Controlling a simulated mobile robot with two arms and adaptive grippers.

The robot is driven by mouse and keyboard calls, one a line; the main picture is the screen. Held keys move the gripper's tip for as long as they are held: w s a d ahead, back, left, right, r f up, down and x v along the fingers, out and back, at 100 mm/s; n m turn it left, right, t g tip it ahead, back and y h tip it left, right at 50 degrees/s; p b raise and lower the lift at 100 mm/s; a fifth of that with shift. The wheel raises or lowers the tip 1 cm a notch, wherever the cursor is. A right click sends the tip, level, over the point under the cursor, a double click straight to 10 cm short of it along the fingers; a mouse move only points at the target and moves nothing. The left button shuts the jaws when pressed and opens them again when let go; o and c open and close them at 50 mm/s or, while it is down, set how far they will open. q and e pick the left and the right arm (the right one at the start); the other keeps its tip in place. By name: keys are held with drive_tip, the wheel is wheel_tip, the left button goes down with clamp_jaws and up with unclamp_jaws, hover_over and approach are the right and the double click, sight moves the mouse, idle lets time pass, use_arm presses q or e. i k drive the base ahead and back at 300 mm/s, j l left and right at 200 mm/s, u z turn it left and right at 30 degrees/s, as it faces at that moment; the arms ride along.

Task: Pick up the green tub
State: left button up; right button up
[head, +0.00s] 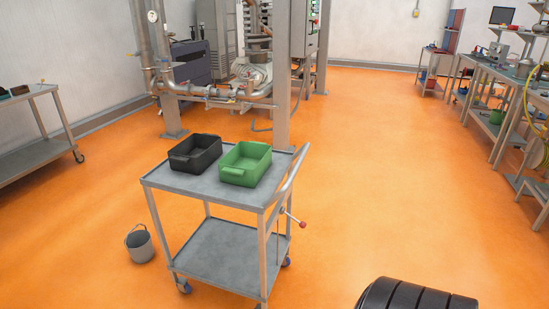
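The green tub (239,178) stands upright on the top shelf of a grey metal cart (212,190), near the handle side. It is open at the top and looks empty. A black tub (184,166) of similar shape stands just to its left on the same shelf. Neither of my grippers is in view, so nothing of mine touches the tub in this picture.
The cart has a slanted handle (287,182) on its right and a bare lower shelf (222,258). A grey bucket (139,246) stands on the floor to its left. Pipework (215,94) rises behind.

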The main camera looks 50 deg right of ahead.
sight(245, 164)
drive_tip(key=z, duration=1.35)
